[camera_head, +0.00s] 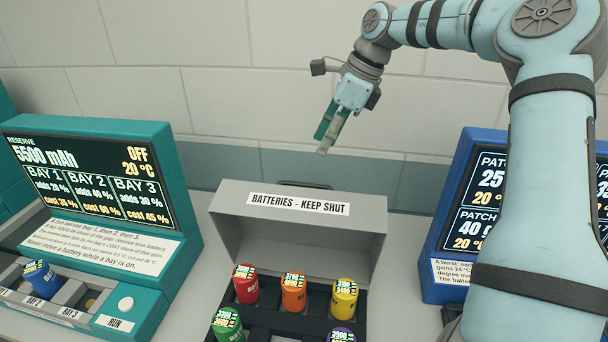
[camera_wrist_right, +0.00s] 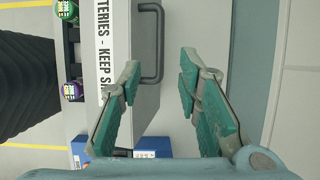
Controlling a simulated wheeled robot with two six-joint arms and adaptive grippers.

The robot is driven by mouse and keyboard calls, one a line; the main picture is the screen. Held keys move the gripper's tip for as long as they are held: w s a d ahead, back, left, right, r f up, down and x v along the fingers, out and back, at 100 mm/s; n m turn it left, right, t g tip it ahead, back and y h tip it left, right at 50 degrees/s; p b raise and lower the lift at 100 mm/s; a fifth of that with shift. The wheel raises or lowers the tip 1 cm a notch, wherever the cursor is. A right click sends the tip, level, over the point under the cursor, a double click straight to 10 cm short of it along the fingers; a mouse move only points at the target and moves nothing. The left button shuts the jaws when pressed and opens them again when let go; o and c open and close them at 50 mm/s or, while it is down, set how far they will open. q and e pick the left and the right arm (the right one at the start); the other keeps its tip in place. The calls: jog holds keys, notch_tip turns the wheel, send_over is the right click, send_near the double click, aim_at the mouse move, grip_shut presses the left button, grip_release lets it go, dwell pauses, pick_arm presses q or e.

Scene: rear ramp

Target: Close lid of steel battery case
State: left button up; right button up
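The steel battery case (camera_head: 263,320) stands at the bottom centre of the head view with its dark tray showing. Its grey lid (camera_head: 300,243) is open and stands up at the back, labelled "BATTERIES - KEEP SHUT". A dark handle sits on the lid's top edge; it shows clearly in the wrist view (camera_wrist_right: 158,45). My right gripper (camera_head: 325,143) is above the lid, pointing down, apart from it. In the wrist view the teal fingers (camera_wrist_right: 160,78) are spread with nothing between them. My left gripper is out of view.
Several batteries stand in the case, including a red one (camera_head: 246,284) and a yellow one (camera_head: 344,299). A teal reserve console (camera_head: 160,190) stands left, holding a blue battery (camera_head: 40,278). A blue panel (camera_head: 452,220) stands right, partly behind my right arm. A tiled wall is behind.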

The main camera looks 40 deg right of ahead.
send_near(307, 184)
jog(key=shift+w+a+f, duration=0.2)
jog(key=shift+a+f, duration=0.05)
jog(key=shift+f, duration=0.15)
jog(key=shift+w+a+f, duration=0.2)
jog(key=shift+a+f, duration=0.1)
jog(key=shift+f, duration=0.1)
jog(key=x, duration=0.3)
jog(key=w+x, duration=0.1)
jog(key=x, duration=0.2)
jog(key=shift+w, duration=0.1)
jog(key=shift+f, duration=0.15)
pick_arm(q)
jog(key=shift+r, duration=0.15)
pick_arm(e)
jog(key=shift+s, duration=0.35)
jog(key=shift+c, duration=0.4)
jog(key=shift+w, duration=0.15)
grip_shut()
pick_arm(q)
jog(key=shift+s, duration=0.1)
